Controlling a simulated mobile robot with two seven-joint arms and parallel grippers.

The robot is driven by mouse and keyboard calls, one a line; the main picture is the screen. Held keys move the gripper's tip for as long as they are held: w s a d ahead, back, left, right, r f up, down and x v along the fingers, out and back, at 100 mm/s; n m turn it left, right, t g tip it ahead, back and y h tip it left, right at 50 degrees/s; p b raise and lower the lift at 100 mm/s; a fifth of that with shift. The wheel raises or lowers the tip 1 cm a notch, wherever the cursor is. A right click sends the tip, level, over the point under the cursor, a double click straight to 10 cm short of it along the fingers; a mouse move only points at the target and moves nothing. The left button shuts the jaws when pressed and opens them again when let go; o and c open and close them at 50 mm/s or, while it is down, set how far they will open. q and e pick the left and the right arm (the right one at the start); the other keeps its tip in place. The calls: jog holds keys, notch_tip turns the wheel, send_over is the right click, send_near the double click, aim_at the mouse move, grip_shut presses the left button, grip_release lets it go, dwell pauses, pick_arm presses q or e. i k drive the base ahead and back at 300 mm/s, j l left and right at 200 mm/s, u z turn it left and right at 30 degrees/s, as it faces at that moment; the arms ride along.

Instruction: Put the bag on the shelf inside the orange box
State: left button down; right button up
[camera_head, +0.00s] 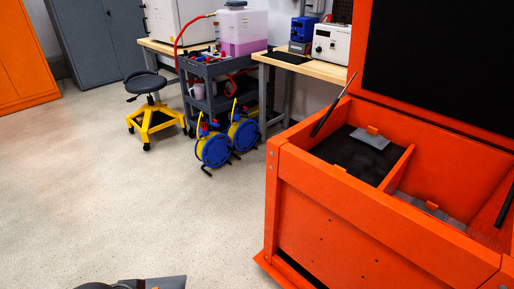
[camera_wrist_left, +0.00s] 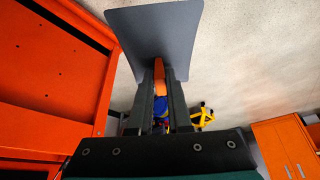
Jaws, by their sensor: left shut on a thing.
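My left gripper (camera_wrist_left: 161,82) is shut on the orange tab (camera_wrist_left: 159,72) of a thin grey flat piece (camera_wrist_left: 155,28), which looks like a stiff panel; I cannot tell whether it is the bag. The grey piece also shows at the bottom edge of the head view (camera_head: 172,282), low above the floor and left of the orange box (camera_head: 340,205). The box stands open, lid raised. A divider (camera_head: 398,166) splits its inside. A similar grey piece with an orange tab (camera_head: 370,138) lies in the left compartment and another (camera_head: 430,207) in the right one. My right gripper is not in view.
A grey cart (camera_head: 205,72) with a pink-liquid tank stands behind, with blue reels (camera_head: 214,150) before it. A yellow-based stool (camera_head: 150,115) stands left of it. Dark struts (camera_head: 328,115) rise at the box's sides.

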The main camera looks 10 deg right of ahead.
aim_at(354, 164)
jog(key=z, duration=1.45)
